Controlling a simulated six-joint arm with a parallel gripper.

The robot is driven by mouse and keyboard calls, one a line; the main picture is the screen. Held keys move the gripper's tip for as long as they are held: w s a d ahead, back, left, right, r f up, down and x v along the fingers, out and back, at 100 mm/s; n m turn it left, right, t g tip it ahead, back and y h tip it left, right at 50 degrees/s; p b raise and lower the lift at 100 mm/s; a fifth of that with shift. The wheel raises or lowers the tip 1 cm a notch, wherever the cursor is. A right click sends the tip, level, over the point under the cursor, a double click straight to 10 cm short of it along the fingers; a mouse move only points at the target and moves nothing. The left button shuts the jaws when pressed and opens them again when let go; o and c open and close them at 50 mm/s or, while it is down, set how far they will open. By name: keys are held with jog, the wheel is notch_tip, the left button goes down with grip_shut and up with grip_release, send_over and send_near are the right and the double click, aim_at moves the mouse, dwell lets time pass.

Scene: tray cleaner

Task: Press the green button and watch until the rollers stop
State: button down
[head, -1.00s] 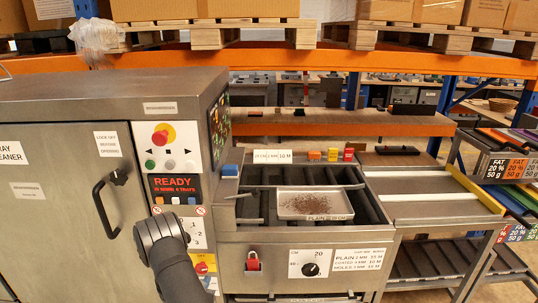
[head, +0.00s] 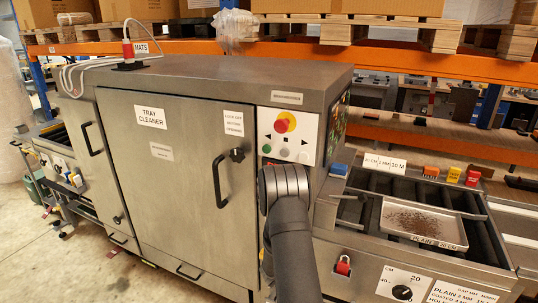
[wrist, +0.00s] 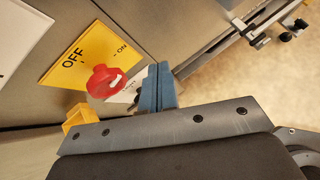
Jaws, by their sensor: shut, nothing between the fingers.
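My arm stands just below the panel in the head view and hides nearly all of the display; my fingers are hidden there. In the wrist view my gripper (wrist: 157,82) has its blue fingers together and empty, close to a red knob (wrist: 104,80) on a yellow OFF/ON plate (wrist: 72,58). The green button is not in the wrist view. Dark rollers (head: 387,187) lie in the bed at right; their motion cannot be told.
A shallow tray (head: 462,244) with brown crumbs sits on the roller bed. The cleaner door (head: 175,180) is shut, with a black handle (head: 218,180). A yellow piece (wrist: 78,120) lies left of my fingers.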

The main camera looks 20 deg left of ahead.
jog(key=s+a+r+m+g+y, duration=0.15)
jog(key=a+r+y, duration=0.3)
jog(key=r, duration=0.55)
jog(key=s+a+r+m+g+y, duration=0.1)
jog(key=s+a+r+y, duration=0.3)
jog(key=r, duration=0.6)
notch_tip(320, 180, up, 24)
jog(key=s+t+y, duration=0.1)
jog(key=t+y, duration=0.3)
jog(key=y, duration=0.4)
jog(key=shift+s+d+f+m+t, duration=0.25)
jog(key=shift+s+d+m+t, duration=0.1)
jog(key=shift+s, duration=0.05)
jog(key=shift+w+a, duration=0.1)
send_near(263, 149)
jog(key=s+a+x, duration=0.1)
jog(key=x, duration=0.4)
jog(key=shift+w+d, duration=0.2)
jog(key=shift+w, duration=0.5)
